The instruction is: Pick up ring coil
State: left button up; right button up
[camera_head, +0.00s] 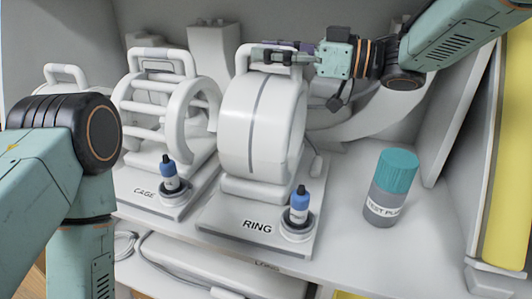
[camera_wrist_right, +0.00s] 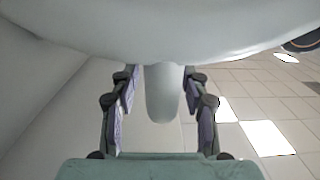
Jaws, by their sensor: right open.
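The ring coil (camera_head: 250,125) is a thick white ring with a grey stripe and a handle on top. It stands upright on the base labelled RING (camera_head: 225,225). My right gripper (camera_head: 275,54) is at the coil's top handle, its fingers pointing left in the head view. In the right wrist view my right gripper (camera_wrist_right: 158,95) is open, with a white handle bar (camera_wrist_right: 162,95) between its fingers. The coil's white body (camera_wrist_right: 160,30) fills the top of that view. My left arm is in the head view, but its gripper is not.
The cage coil (camera_head: 190,110) stands left of the ring coil on its own labelled base. Blue-capped bottles (camera_head: 299,207) sit on both bases. A teal-capped test bottle (camera_head: 390,185) stands to the right on the shelf. A yellow-edged wall (camera_head: 505,170) bounds the right side.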

jog(key=shift+a+r, duration=0.1)
jog(key=shift+a, duration=0.05)
jog(key=shift+s+d+r, duration=0.15)
jog(key=shift+s+d, duration=0.15)
jog(key=shift+d, duration=0.05)
jog(key=shift+w+a+f, duration=0.2)
jog(key=shift+w+a, duration=0.2)
jog(key=shift+a, duration=0.05)
jog(key=c, duration=0.5)
jog(key=shift+s+d+r, duration=0.15)
jog(key=shift+s+d, duration=0.1)
jog(key=shift+d, duration=0.05)
jog(key=c, duration=0.4)
jog(key=shift+w, duration=0.1)
grip_shut()
jog(key=shift+w+a, duration=0.15)
